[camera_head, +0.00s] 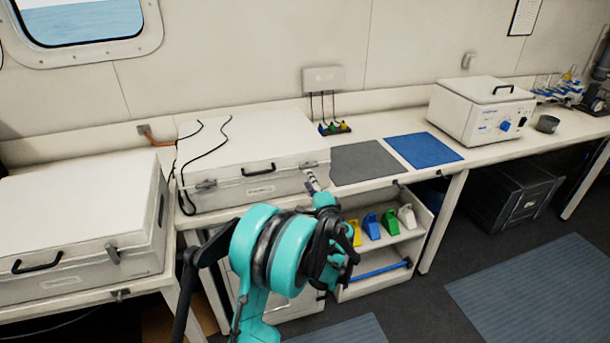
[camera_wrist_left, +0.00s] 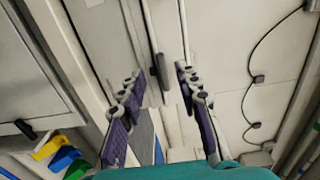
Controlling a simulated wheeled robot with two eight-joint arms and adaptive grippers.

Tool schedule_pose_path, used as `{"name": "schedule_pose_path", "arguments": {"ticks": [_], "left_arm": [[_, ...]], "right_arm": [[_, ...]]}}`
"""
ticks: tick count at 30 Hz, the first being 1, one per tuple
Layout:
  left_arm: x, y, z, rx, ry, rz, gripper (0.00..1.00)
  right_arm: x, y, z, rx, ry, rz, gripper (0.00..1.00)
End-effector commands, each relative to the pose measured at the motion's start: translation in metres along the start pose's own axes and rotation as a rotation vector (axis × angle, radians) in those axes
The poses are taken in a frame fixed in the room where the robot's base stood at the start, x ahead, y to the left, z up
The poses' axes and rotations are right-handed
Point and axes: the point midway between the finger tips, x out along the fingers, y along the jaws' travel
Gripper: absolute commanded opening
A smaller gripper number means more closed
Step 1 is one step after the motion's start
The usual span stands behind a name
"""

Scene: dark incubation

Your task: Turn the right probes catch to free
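The white case (camera_head: 240,160) in the middle of the bench has its lid down, with black leads lying on top. Its front has a dark handle (camera_head: 259,169) and a grey left catch (camera_head: 206,184). A small dark grey part, likely the right catch (camera_wrist_left: 161,71), shows between and beyond the fingertips. I cannot tell whether they touch it. My right gripper is out of view.
Another closed white case (camera_head: 75,215) stands to the left. Grey (camera_head: 364,163) and blue (camera_head: 423,150) mats lie to the right, before a white box-shaped device (camera_head: 481,110). A shelf (camera_head: 385,245) with coloured scoops is below the bench.

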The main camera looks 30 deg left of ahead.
Motion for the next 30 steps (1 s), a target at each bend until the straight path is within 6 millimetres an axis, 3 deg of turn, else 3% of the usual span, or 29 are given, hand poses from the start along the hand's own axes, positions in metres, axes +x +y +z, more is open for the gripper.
{"name": "schedule_pose_path", "arguments": {"ticks": [3,10,30], "left_arm": [[-0.027,0.000,-0.001,0.000,0.002,0.000,0.33],[-0.057,0.000,-0.001,0.000,0.001,0.000,0.33],[-0.064,-0.001,0.002,-0.012,-0.002,0.013,0.33]], "right_arm": [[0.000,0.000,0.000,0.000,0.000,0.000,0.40],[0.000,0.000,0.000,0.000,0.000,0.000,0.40],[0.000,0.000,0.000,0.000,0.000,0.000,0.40]]}}
